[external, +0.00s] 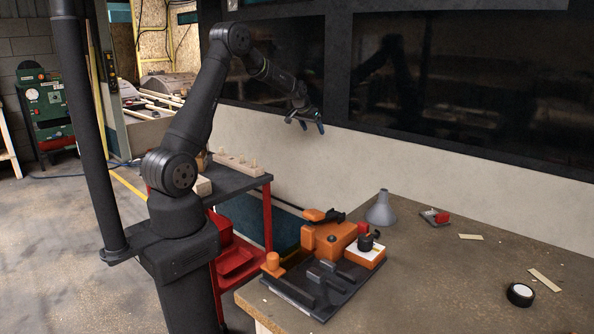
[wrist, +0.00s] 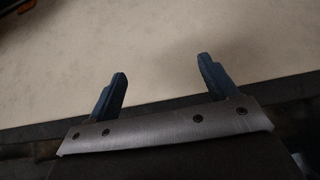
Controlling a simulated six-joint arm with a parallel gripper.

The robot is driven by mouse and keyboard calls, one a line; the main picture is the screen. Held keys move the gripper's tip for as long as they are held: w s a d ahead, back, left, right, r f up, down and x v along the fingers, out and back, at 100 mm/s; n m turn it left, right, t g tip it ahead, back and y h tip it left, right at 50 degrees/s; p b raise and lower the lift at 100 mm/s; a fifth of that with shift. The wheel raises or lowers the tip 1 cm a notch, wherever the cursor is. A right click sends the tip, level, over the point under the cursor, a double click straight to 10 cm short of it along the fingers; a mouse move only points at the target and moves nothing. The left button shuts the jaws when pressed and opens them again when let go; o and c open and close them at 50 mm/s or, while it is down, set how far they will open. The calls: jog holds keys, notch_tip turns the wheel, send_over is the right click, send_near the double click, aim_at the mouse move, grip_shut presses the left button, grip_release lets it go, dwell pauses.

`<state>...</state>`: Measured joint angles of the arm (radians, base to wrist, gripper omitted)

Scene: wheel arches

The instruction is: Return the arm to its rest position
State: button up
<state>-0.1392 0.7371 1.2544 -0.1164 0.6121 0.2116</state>
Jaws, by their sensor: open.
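My gripper (external: 305,119) hangs in the air at the end of my raised black arm, near the cream wall and below the dark windows. It is clear of the workbench and of the dark trolley. In the wrist view, the two blue fingers of my gripper (wrist: 162,85) stand wide apart. Nothing is between them, only the plain pale wall behind.
The workbench (external: 430,290) carries an orange and black fixture (external: 325,242), a grey funnel (external: 381,208), a small red-and-grey item (external: 435,217) and a tape roll (external: 520,294). A trolley (external: 232,183) with wooden pegs stands beside my arm. The air around my gripper is free.

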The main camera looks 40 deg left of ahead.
jog(key=w+d+m+h, duration=0.1)
jog(key=w+d+m, duration=0.1)
jog(key=d, duration=0.9)
jog(key=shift+w+d, duration=0.15)
jog(key=shift+d, duration=0.15)
